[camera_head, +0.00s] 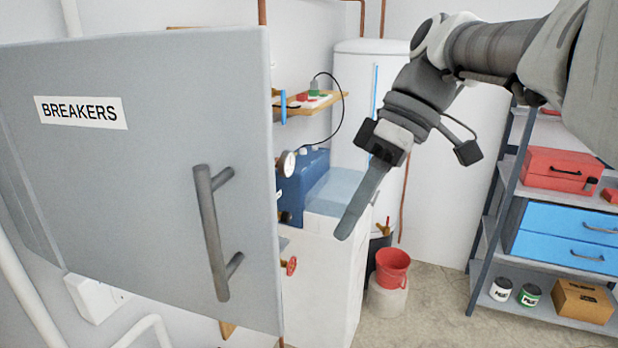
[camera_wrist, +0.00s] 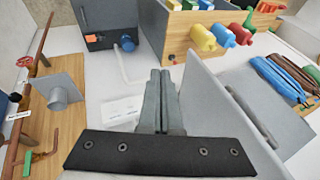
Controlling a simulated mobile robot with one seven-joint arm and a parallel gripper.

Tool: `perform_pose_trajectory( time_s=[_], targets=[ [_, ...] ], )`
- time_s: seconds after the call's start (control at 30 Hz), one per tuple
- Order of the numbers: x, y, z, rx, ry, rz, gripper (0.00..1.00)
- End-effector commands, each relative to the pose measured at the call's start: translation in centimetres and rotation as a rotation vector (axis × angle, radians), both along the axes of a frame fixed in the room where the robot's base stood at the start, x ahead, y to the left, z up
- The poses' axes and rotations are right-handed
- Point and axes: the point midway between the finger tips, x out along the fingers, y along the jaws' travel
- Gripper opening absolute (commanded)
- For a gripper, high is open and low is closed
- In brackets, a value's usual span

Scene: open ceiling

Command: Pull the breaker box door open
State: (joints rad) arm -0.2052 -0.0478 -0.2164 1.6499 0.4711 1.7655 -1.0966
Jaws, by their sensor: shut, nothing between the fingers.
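The breaker box door (camera_head: 140,180) is a large grey panel marked BREAKERS, filling the left of the head view. Its upright bar handle (camera_head: 210,235) is near its right edge. In the wrist view the door (camera_wrist: 225,105) is steeply angled, right of my gripper, with the handle (camera_wrist: 252,115) on its right-hand face. My gripper (camera_head: 345,232) points down to the right of the door's free edge, apart from the handle. In the wrist view its fingers (camera_wrist: 160,80) are together and empty. The box's inside is hidden in the head view; I cannot tell how far the door stands open.
Behind the door are a white cabinet (camera_head: 335,270), a wooden shelf (camera_head: 325,104) and a white tank (camera_head: 350,90). Metal shelving (camera_head: 487,250) holds boxes and cans at right. Some floor between is clear.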

Motion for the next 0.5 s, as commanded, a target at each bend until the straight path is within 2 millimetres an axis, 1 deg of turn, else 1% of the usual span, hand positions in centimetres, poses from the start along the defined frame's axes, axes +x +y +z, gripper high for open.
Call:
perform_pose_trajectory(
  time_s=[0.03, 0.1, 0.2, 0.33, 0.5],
  targets=[
    [0.7, 0.6, 2.3, 0.029, 0.008, 0.07, 0.0],
    [1.2, 1.2, 3.8, 0.071, 0.011, 0.156, 0.0],
    [1.6, 1.7, 5.0, 0.11, 0.012, 0.237, 0.0],
    [1.7, 2.0, 5.2, 0.131, 0.011, 0.279, 0.0],
    [1.0, 2.9, 3.7, 0.131, 0.012, 0.282, 0.0]
  ],
)
